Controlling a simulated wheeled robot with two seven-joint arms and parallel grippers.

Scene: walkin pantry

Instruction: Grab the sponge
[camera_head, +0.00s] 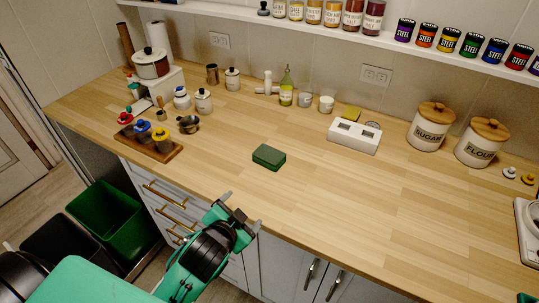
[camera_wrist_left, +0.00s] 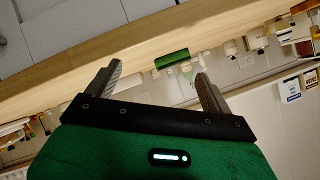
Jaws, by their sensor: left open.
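A dark green rectangular block (camera_head: 269,157), which looks like the sponge, lies flat on the wooden counter near the middle of the head view. In the left wrist view the green block (camera_wrist_left: 172,58) shows beyond and between the fingertips. My left gripper (camera_head: 241,212) is open and empty at the counter's front edge, apart from the block and nearer to me. Its two spread fingers also show in the left wrist view (camera_wrist_left: 158,72).
A wooden tray of small pots (camera_head: 150,139) is at left. The counter (camera_head: 330,200) around the green block is clear.

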